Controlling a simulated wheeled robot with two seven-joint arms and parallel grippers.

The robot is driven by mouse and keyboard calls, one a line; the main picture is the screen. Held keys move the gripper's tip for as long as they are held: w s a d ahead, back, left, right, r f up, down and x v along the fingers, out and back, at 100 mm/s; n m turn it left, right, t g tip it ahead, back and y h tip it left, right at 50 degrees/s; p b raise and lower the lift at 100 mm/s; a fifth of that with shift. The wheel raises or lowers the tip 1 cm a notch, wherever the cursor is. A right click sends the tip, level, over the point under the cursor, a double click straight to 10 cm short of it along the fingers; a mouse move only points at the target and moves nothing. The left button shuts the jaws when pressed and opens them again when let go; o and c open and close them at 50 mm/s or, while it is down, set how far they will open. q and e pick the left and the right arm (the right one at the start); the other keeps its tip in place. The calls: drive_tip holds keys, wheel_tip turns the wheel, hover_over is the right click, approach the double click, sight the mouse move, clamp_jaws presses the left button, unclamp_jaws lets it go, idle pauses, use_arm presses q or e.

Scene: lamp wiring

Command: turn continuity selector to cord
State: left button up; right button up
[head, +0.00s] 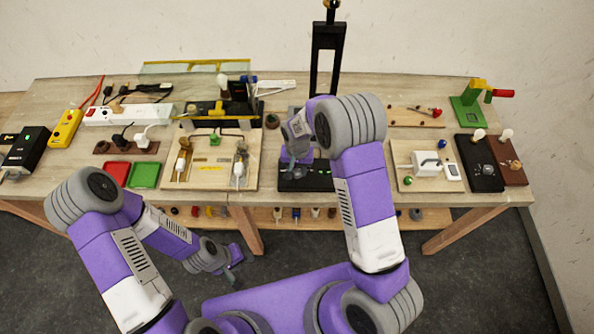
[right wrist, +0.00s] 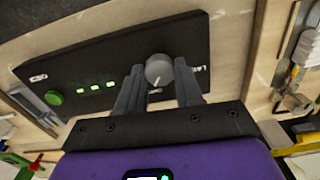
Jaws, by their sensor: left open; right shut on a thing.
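The continuity tester is a black panel (head: 296,186) on the table, partly hidden in the head view by my right arm. In the right wrist view the black panel (right wrist: 110,62) carries a grey round selector knob (right wrist: 159,69) with a pale pointer line, a green button (right wrist: 53,97) and a row of small lit green lights (right wrist: 96,87). My right gripper (right wrist: 160,85) is shut on the knob, its fingers on both sides of it. My left gripper (head: 232,266) is open and empty, low in front of the table. The labels beside the knob are too small to read.
A wooden board (head: 212,184) with fittings lies left of the panel, and another board (head: 408,178) with a white box lies right of it. A red tray (head: 117,172) and a green tray (head: 145,175) stand further left. A black upright frame (head: 327,45) stands behind.

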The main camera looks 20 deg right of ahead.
sight(297, 172)
drive_tip(key=n+b, duration=0.2)
drive_tip(key=n, duration=0.4)
drive_tip(key=n+b, duration=0.1)
drive_tip(key=n, duration=0.4)
drive_tip(key=shift+n+b, duration=0.3)
drive_tip(key=shift+n, duration=0.1)
idle(0.3)
drive_tip(key=o, duration=1)
drive_tip(key=shift+o, duration=0.2)
drive_tip(key=shift+r, duration=0.1)
wheel_tip(297, 172, up, 8)
drive_tip(key=shift+f, duration=0.25)
